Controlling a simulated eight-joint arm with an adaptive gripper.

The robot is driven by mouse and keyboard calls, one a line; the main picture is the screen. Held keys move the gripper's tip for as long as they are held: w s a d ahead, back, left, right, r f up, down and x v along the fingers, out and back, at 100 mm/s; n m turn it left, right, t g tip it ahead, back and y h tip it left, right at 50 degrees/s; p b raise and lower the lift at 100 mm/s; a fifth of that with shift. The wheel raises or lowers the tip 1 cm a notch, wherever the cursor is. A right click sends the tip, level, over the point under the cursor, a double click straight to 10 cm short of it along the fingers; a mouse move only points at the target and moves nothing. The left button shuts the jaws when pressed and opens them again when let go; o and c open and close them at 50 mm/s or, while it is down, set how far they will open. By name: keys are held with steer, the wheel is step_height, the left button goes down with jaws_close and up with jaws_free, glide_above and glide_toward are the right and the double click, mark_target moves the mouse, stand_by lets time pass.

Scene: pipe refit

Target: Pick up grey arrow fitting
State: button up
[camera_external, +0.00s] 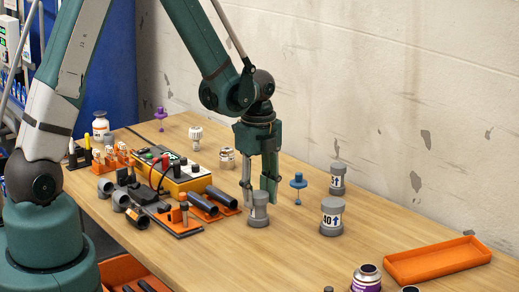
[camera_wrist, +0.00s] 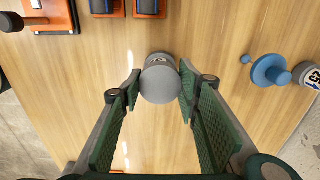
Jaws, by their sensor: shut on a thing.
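My gripper (camera_external: 259,196) points down, with its two fingers on either side of a grey fitting (camera_external: 258,214). The jaws are shut on this fitting. In the wrist view the grey fitting (camera_wrist: 159,84) sits between the fingertips, with a small part of a white label showing. It is upright, at or just above the table; I cannot tell a gap. A larger grey arrow fitting (camera_external: 332,217) with a white label and blue arrow stands to the right. Another grey arrow fitting (camera_external: 337,179) stands behind it.
A blue valve-like part (camera_external: 298,187) stands close to the right of my gripper. Orange holders with dark pipes (camera_external: 205,207) and a yellow device (camera_external: 181,181) are at left. An orange tray (camera_external: 437,262) lies at right. A purple-labelled can (camera_external: 367,279) is at the front edge.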

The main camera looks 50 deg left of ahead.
steer(key=shift+r, duration=0.15)
steer(key=shift+r+p, duration=0.65)
steer(key=shift+r, duration=4.2)
steer(key=w+d+m, duration=0.4)
steer(key=w+d, duration=0.4)
steer(key=w, duration=0.7)
steer(key=w+d+m+p, duration=0.1)
steer(key=w+d+m, duration=0.4)
steer(key=w, duration=1)
steer(key=d, duration=0.3)
steer(key=shift+r, duration=0.15)
step_height(320, 180, down, 6)
